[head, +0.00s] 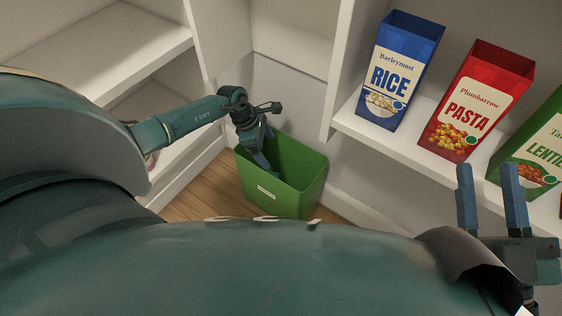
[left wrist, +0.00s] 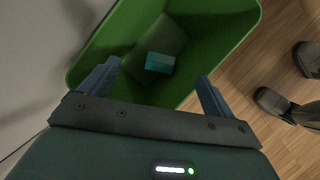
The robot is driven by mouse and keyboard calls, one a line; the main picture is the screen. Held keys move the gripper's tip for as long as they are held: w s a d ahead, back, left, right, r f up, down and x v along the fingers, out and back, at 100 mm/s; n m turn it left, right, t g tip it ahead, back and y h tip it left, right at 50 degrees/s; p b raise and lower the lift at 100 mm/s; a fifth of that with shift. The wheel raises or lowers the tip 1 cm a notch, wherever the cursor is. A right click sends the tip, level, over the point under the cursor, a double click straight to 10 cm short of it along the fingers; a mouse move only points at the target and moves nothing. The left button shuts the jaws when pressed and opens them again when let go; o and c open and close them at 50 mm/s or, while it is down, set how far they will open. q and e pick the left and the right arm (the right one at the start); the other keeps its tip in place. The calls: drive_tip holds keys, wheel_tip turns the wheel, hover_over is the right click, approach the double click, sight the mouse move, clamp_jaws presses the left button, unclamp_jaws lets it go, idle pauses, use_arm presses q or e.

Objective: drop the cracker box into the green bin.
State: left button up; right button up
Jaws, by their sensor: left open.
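The green bin (head: 290,200) stands on the wooden floor below the shelves, and its inside shows in the left wrist view (left wrist: 222,38). A box (left wrist: 160,62) with a bright teal face lies inside the bin, low down and partly in shadow. It looks like the cracker box, but no lettering is readable. My left gripper (head: 260,160) points down into the bin's opening. Its fingers are spread apart with nothing between them, above the box. My right gripper (head: 489,182) is open and empty at the right, in front of the shelf.
A blue rice box (head: 388,80), a red pasta box (head: 470,105) and a green lentil box (head: 535,155) stand on the right shelf (head: 395,148). White shelving (head: 100,50) is at the left. Wooden floor (head: 195,200) is clear beside the bin.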

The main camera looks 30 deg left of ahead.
use_arm(q)
wheel_tip(320, 180, up, 10)
drive_tip(key=p, duration=0.4)
drive_tip(key=shift+p, duration=0.3)
use_arm(e)
drive_tip(key=f+h, duration=0.1)
drive_tip(key=s+f+m+g+h, duration=0.1)
drive_tip(key=shift+f+g, duration=0.3)
drive_tip(key=shift+d+m, duration=0.1)
drive_tip(key=shift+m, duration=0.2)
